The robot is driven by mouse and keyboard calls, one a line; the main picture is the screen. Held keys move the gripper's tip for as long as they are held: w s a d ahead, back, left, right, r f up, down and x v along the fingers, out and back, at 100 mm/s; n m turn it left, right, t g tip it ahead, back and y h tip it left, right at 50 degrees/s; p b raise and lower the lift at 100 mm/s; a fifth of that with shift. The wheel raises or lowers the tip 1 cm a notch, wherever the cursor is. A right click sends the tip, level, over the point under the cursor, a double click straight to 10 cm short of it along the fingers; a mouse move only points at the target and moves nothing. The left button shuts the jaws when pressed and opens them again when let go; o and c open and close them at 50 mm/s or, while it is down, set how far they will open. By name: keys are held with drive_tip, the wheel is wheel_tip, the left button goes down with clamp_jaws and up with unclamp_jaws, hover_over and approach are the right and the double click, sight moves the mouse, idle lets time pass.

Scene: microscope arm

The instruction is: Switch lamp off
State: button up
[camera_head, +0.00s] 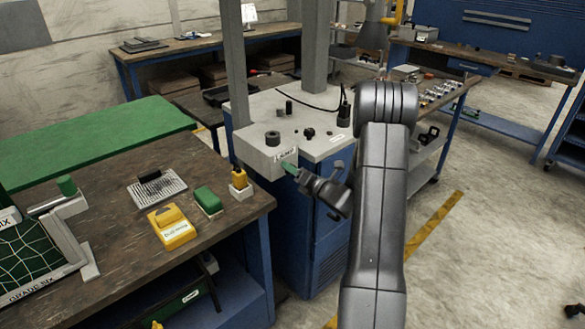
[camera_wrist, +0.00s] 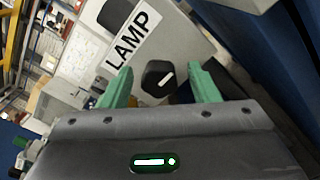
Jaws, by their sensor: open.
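The lamp control is a grey box (camera_head: 262,160) with a "LAMP" label (camera_head: 285,154), on the near side of the blue cabinet's top. In the wrist view the "LAMP" label (camera_wrist: 132,38) is large, and a black knob (camera_wrist: 159,78) with a white pointer mark sits below it. My gripper (camera_head: 287,168) is at the front face of the box. Its green fingers (camera_wrist: 161,85) are open, one on each side of the knob. I see gaps between the fingers and the knob and cannot tell whether either touches. In the head view the knob is hidden by my gripper.
Black knobs (camera_head: 309,133) and a post stand on the light cabinet top (camera_head: 325,147). A grey column (camera_head: 234,60) rises behind the box. The wooden bench (camera_head: 120,240) at left holds a yellow device (camera_head: 171,229) and a green block (camera_head: 208,201).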

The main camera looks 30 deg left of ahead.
drive_tip(key=shift+w+a, duration=0.15)
drive_tip(key=shift+a, duration=0.3)
drive_tip(key=shift+c, duration=0.2)
drive_tip(key=c, duration=0.9)
